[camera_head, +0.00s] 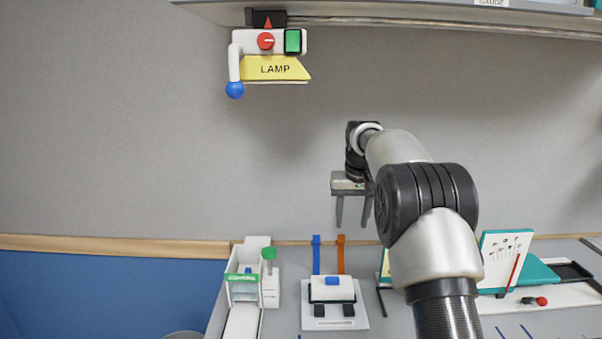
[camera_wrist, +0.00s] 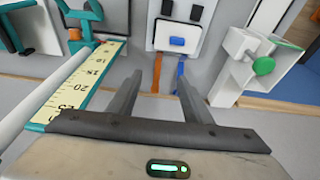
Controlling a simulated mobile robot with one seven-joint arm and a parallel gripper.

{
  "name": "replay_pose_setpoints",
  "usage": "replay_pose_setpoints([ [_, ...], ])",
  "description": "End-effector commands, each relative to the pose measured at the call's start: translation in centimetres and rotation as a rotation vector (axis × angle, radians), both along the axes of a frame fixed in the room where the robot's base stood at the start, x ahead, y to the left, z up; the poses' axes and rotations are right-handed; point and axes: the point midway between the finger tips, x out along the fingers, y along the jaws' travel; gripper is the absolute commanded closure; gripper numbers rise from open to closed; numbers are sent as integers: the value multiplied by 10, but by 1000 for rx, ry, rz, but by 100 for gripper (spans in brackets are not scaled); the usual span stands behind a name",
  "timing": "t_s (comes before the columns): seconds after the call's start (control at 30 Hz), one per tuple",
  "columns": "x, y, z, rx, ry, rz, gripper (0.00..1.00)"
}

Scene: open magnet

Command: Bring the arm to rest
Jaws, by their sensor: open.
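My arm rises from the lower right of the head view and bends over the bench. My gripper (camera_head: 353,222) hangs fingers down in front of the grey wall, above the bench. In the wrist view my gripper (camera_wrist: 158,82) has its two fingers apart, with nothing between them. The fingers point towards a white device with a blue button (camera_wrist: 178,41) and its orange and blue strips. I cannot tell the exact height of the fingertips above the bench.
The lamp unit (camera_head: 275,69) with a blue-ended lever hangs under the shelf (camera_head: 420,17). On the bench stand a white device with a green knob (camera_head: 269,254), a white block device (camera_head: 333,290) and a teal-backed panel (camera_head: 505,258). A ruler (camera_wrist: 84,82) lies left in the wrist view.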

Motion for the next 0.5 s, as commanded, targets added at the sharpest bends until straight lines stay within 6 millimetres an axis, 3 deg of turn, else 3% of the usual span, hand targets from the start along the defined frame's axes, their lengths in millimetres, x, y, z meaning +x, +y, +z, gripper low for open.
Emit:
replay_pose_setpoints([
  [0.03, -9, -1, 16, 1, -11, -2, 55],
  [0.27, -56, -2, 64, 7, -40, -5, 55],
  [0.37, -85, -2, 86, 9, -57, -7, 55],
  [0.5, -142, -3, 117, 13, -88, -9, 55],
])
